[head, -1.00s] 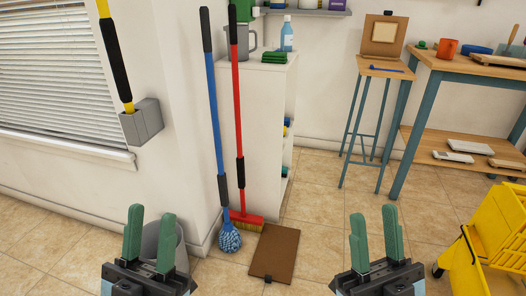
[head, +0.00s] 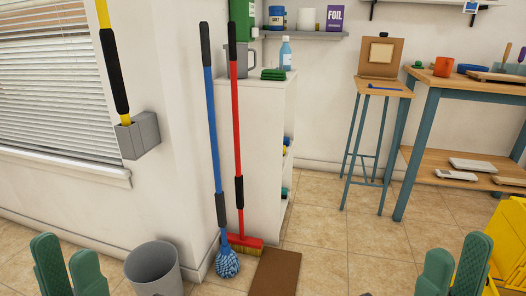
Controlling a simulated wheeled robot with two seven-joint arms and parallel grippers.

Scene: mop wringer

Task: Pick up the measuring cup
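A grey jug-like cup with a side handle (head: 241,64), which looks like the measuring cup, stands on top of the white cabinet (head: 256,130) in the head view. My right gripper (head: 454,268) is at the bottom right, also open and empty. Both are far from the cup, and their lower parts are cut off by the picture edge.
A blue mop (head: 214,140) and red broom (head: 238,120) lean before the cabinet. A green cloth (head: 273,74) and blue bottle (head: 285,54) are beside the cup. A grey bin (head: 154,270) stands at lower left. A stool (head: 385,88), workbench (head: 450,78) and yellow bucket (head: 508,240) are right.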

